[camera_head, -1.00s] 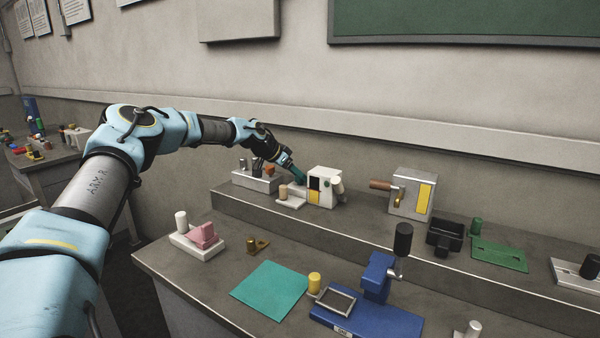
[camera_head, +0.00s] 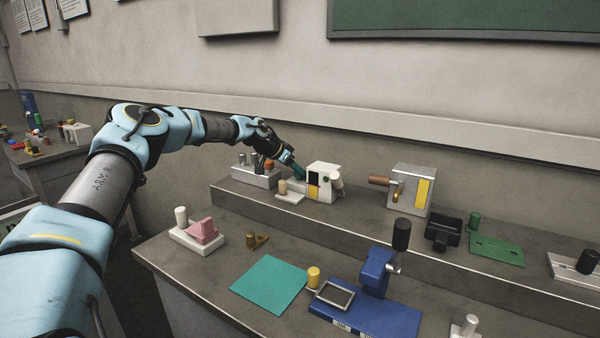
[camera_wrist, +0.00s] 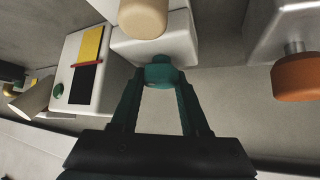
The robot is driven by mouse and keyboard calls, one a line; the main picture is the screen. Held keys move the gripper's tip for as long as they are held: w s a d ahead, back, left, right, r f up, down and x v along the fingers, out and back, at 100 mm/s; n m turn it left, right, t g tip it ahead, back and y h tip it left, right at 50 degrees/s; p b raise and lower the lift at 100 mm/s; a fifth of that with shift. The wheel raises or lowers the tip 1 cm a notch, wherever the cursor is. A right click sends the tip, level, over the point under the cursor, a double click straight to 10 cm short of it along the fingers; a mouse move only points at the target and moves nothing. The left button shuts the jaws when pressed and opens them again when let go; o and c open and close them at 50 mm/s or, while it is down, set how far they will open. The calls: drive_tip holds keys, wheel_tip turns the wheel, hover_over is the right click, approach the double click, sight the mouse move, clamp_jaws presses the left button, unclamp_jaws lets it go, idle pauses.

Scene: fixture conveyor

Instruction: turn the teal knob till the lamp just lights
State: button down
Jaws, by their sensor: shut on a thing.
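The teal knob (camera_wrist: 160,72) sits on the front of a small white block (camera_wrist: 165,42). My gripper (camera_wrist: 161,80) is shut on the knob, with a fingertip at each side of it. In the head view my gripper (camera_head: 297,173) reaches down to the back shelf, and the arm partly hides the knob. Left of it in the wrist view is a white box (camera_wrist: 70,55) with a yellow and black face crossed by a red line. A small round green spot (camera_wrist: 59,90), perhaps the lamp, is on that box; I cannot tell whether it is lit.
In the wrist view a tan knob (camera_wrist: 143,17) is close above the teal one, and an orange knob (camera_wrist: 297,77) is to the right. A metal box with a brown handle (camera_head: 380,181) stands farther right on the shelf. A teal mat (camera_head: 269,284) lies on the lower bench.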

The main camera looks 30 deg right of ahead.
drive_tip(key=n+t+b, duration=0.1)
drive_tip(key=b, duration=0.1)
drive_tip(key=shift+s+f+n+b, duration=0.1)
drive_tip(key=shift+f+n+b, duration=0.05)
drive_tip(key=shift+n+b, duration=0.2)
drive_tip(key=shift+n+t+b, duration=0.6)
drive_tip(key=shift+n+t, duration=0.05)
drive_tip(key=shift+t, duration=0.05)
drive_tip(key=shift+r, duration=0.2)
drive_tip(key=c, duration=0.7)
unclamp_jaws()
drive_tip(key=shift+a, duration=0.1)
drive_tip(key=b+v, duration=0.3)
drive_tip(key=v, duration=0.7)
drive_tip(key=shift+r, duration=0.4)
